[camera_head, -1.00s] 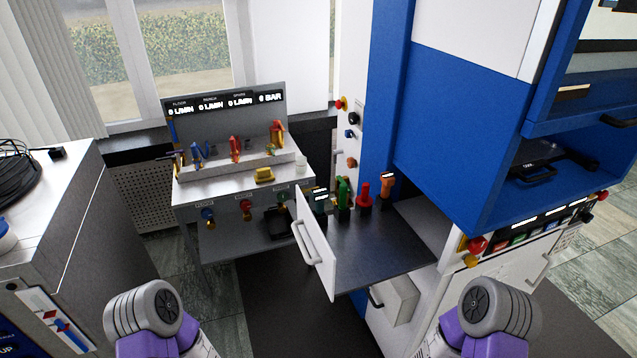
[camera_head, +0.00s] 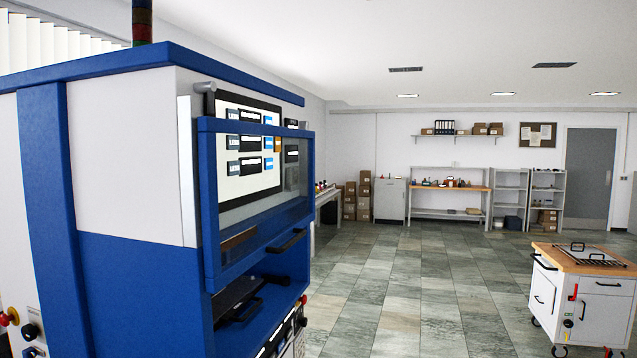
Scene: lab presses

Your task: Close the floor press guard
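A large blue and white press (camera_head: 130,255) fills the left of the head view. On its front is a guard (camera_head: 208,215), a blue-framed clear panel with a black handle (camera_head: 287,241) on its lower bar. The guard is raised, with an open gap below it. Inside the gap lies a dark tool or plate (camera_head: 240,300). A screen (camera_head: 248,150) shows behind the guard. Neither of my grippers is in view.
Tiled floor (camera_head: 400,290) is clear to the right of the press. A white wheeled cart (camera_head: 600,310) with a wooden top stands at the right. Shelves, a workbench (camera_head: 450,188), boxes (camera_head: 364,195) and a grey door (camera_head: 590,178) line the far wall.

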